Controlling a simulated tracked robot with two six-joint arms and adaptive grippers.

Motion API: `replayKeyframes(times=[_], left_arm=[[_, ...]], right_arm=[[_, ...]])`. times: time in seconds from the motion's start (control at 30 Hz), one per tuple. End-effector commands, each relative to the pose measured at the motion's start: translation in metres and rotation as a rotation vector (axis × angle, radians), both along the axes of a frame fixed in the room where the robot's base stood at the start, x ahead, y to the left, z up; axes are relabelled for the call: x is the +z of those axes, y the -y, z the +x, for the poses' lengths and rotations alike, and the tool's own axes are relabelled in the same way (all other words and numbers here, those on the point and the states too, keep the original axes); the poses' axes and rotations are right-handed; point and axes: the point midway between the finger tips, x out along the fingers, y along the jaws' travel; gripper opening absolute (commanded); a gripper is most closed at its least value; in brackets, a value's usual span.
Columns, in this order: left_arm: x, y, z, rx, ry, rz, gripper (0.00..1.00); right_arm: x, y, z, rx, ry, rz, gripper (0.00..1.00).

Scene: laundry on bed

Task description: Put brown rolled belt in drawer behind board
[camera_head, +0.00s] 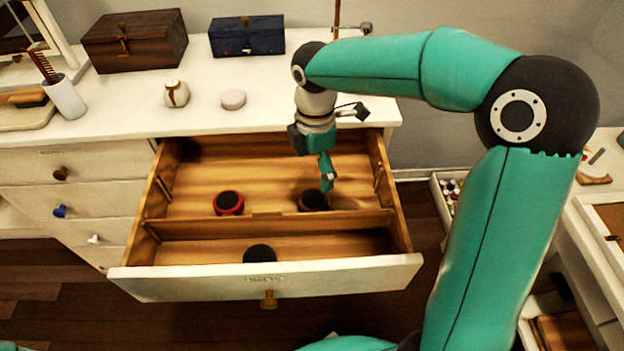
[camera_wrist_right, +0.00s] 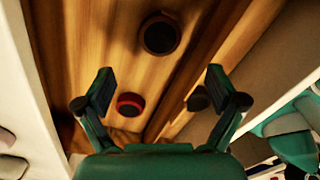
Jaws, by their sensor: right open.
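The open drawer (camera_head: 265,284) has a low wooden board (camera_head: 280,221) running across it. The brown rolled belt (camera_head: 313,200) lies on the drawer floor behind the board, at the right. It shows in the right wrist view (camera_wrist_right: 160,35) as a dark roll with a brownish rim, ahead of the fingers. My right gripper (camera_head: 326,178) points down into the rear compartment, close above the brown belt. In the wrist view its fingers (camera_wrist_right: 160,88) are spread with nothing between them. My left gripper is not in view.
A red-rimmed roll (camera_head: 229,203) lies left of the brown belt, behind the board. A black roll (camera_head: 260,253) lies in the front compartment. The drawer's right wall (camera_head: 393,195) is near my gripper. The dresser top (camera_head: 290,98) holds boxes and small items.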

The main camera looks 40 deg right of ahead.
Motion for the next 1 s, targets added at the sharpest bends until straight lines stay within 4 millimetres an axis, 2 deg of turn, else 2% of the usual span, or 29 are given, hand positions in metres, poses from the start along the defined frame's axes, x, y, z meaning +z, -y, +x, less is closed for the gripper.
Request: replayKeyframes(times=[0.03,0.2,0.83,0.93,1.0], left_arm=[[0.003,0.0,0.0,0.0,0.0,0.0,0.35],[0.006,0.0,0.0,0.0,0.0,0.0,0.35],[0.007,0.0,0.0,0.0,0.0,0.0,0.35],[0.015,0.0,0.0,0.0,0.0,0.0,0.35],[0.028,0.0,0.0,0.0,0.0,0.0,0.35]], right_arm=[[0.011,0.0,0.0,0.001,0.004,0.0,0.95],[0.029,0.0,0.001,0.001,0.002,0.0,0.95],[0.035,0.0,0.0,0.001,-0.001,0.0,0.95],[0.043,0.0,0.0,0.001,0.0,0.0,0.95],[0.056,0.0,0.0,0.001,0.0,0.0,0.95]])
